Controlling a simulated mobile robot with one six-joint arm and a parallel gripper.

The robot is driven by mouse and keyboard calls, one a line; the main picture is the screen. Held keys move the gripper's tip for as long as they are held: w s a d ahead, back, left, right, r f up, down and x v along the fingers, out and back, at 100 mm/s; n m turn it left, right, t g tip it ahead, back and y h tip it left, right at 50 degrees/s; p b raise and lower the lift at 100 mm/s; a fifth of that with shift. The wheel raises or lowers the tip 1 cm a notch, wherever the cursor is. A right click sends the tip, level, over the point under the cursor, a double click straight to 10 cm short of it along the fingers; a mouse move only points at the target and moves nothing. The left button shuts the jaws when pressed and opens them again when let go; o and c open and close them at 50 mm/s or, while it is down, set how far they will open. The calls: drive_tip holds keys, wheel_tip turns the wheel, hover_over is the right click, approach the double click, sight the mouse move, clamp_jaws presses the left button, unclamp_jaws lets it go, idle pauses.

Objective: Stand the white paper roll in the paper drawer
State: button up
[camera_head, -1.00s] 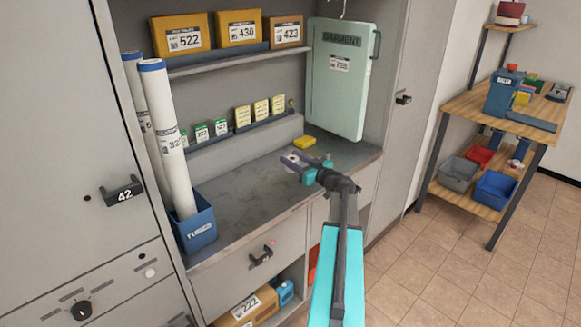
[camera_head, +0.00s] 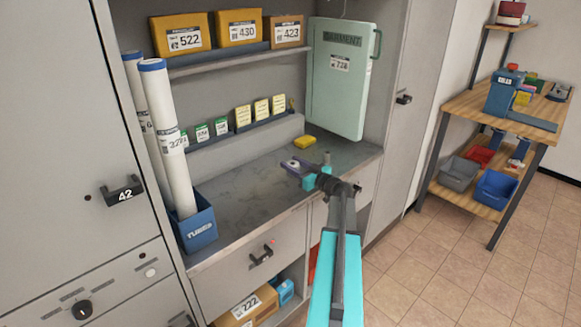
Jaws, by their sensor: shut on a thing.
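My gripper (camera_head: 309,174) is over the right part of the grey counter, with teal parts around its jaws. It is shut on a small dark purple item (camera_head: 289,166) with a pale spot on top. I cannot tell whether the item rests on the counter or is held just above it. No white paper roll can be made out clearly; the pale spot is too small to identify. A closed drawer (camera_head: 226,270) with a black handle is under the counter. Nothing visible marks it as the paper drawer.
Tall white tubes (camera_head: 170,145) stand in a blue bin (camera_head: 197,228) at the counter's left. A small yellow item (camera_head: 305,142) lies behind my gripper, and a green garment case (camera_head: 338,85) hangs there. The counter's middle (camera_head: 240,195) is clear. A wooden bench (camera_head: 500,108) stands at right.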

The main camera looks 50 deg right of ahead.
drive_tip(key=shift+f, duration=0.2)
drive_tip(key=o, duration=1.1)
drive_tip(key=shift+s+r, duration=0.1)
drive_tip(key=shift+s, duration=0.1)
drive_tip(key=s, duration=0.7)
drive_tip(key=s+a, duration=0.1)
drive_tip(key=s, duration=0.3)
drive_tip(key=shift+s+b, duration=0.3)
drive_tip(key=shift+b, duration=0.1)
